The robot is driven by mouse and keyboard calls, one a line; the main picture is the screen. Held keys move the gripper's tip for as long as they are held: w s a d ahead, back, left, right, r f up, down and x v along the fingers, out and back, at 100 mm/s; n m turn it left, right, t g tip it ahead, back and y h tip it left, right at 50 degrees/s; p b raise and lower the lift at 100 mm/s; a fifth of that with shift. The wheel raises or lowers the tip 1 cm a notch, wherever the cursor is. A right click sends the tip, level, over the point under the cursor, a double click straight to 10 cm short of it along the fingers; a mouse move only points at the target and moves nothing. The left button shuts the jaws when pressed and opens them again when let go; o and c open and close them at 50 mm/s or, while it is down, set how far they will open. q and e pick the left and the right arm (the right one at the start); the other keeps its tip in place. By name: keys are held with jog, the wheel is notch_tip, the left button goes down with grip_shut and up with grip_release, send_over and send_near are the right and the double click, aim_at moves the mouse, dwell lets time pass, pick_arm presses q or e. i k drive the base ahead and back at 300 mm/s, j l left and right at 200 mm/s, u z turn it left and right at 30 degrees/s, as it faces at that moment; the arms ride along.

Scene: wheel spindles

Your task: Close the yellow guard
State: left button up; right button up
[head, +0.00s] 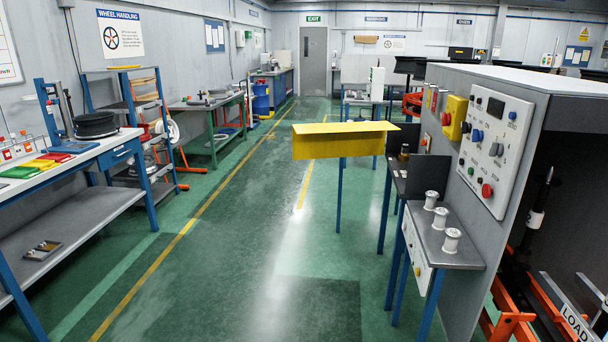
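The yellow guard (335,147) is in the middle of the head view. It is a bent sheet with a flat top and a front face hanging down. It juts out to the left of a small dark metal stand (428,172) beside the grey machine cabinet (543,82). Its right end is near the stand; I cannot make out a hinge. A blue leg shows below it. Neither of my grippers is in view.
The cabinet carries a control panel (494,150) and a yellow switch box (455,118). A small table (462,257) in front holds three white spools (440,217). A workbench (95,153) stands at left. The green floor (240,250) between is clear.

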aim_at(314, 141)
jog(key=i+u, duration=0.1)
jog(key=i, duration=0.65)
jog(key=i+u, duration=0.1)
jog(key=i, duration=0.65)
jog(key=i+l+u, duration=0.15)
jog(key=i, duration=0.55)
